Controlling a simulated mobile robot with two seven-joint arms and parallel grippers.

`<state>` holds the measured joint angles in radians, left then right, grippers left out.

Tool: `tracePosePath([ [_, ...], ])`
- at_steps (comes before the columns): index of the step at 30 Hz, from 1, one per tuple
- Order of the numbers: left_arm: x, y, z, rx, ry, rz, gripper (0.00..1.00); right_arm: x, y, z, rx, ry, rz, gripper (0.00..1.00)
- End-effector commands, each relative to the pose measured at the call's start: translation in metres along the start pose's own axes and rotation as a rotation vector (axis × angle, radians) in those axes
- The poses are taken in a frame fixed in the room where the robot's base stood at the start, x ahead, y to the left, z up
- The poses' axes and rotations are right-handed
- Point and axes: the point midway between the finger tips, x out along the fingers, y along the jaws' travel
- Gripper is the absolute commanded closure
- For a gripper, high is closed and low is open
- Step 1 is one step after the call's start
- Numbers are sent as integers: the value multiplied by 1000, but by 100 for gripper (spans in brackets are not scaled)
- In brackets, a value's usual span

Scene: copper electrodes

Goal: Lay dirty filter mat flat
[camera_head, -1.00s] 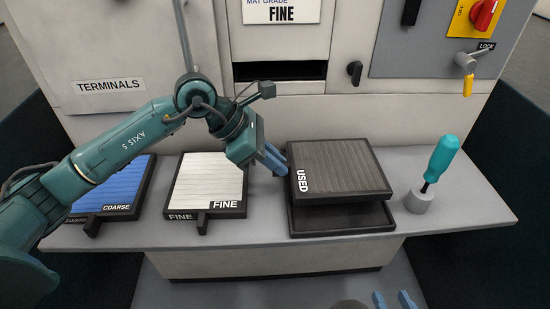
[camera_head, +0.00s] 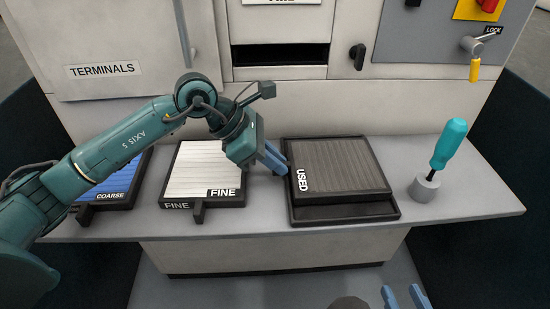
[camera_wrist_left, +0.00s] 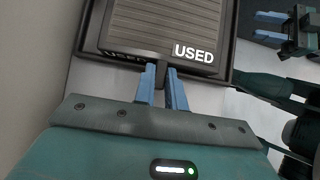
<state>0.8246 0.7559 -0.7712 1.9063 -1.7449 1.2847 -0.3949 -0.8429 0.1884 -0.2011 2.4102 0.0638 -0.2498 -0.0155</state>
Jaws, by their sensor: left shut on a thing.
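The dirty filter mat (camera_head: 345,168), dark grey-brown, ribbed and labelled USED, lies level over a black tray (camera_head: 345,211) on the bench. The tray rim shows around it; I cannot tell whether the mat touches the tray floor. My left gripper (camera_head: 281,163) is shut on the mat's tab at its left side. In the left wrist view the tab sits between the blue fingers (camera_wrist_left: 163,76), with the mat (camera_wrist_left: 160,20) beyond. My right gripper (camera_head: 404,298) is open and empty at the bottom edge of the head view, away from the mat.
A white FINE mat (camera_head: 207,167) in its tray and a blue COARSE mat (camera_head: 115,180), partly behind my left arm, lie to the left. A teal-handled tool (camera_head: 450,145) stands in a grey holder (camera_head: 424,189) at right. A dark slot (camera_head: 280,56) opens in the cabinet behind.

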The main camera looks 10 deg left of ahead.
Motion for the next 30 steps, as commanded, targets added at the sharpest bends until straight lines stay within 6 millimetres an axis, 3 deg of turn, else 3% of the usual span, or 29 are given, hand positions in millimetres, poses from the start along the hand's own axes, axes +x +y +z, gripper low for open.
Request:
tracePosePath([
  [10,5,0,-4,0,-1,1,100,2,0,11,9,-11,2,64],
  [11,4,0,-3,1,-1,1,86,2,0,11,9,-12,2,64],
  [20,4,0,-3,0,-1,0,62,2,-1,11,11,-14,1,64],
  [30,4,0,-4,0,1,0,66,2,-1,8,10,-8,1,64],
])
